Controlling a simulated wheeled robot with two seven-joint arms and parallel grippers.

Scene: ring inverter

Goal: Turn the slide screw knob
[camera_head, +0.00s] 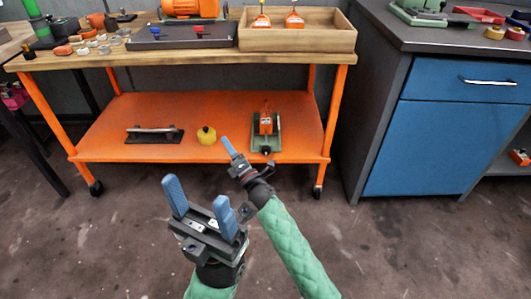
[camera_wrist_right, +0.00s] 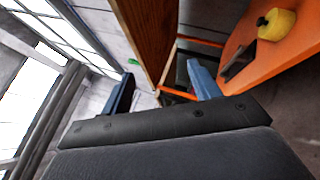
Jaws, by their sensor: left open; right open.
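A green slide device (camera_head: 277,136) with an orange block (camera_head: 266,122) on it stands on the lower orange shelf, towards its right end. A small black knob (camera_head: 266,150) is at its front end, near the shelf's front edge. My right gripper (camera_head: 231,149) is in front of the shelf edge, left of the knob and apart from it. It is open and empty, with both blue fingers spread in the wrist view (camera_wrist_right: 160,85). My left gripper (camera_head: 199,203) is open and empty, nearer the camera and lower in the picture. The slide device cannot be made out in the wrist view.
A yellow round object (camera_head: 206,135) and a dark plate with a handle (camera_head: 154,133) sit left of the device on the orange shelf (camera_head: 110,112). The wooden tabletop (camera_head: 190,57) is above. A blue cabinet (camera_head: 440,130) stands at right. Open floor lies in front.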

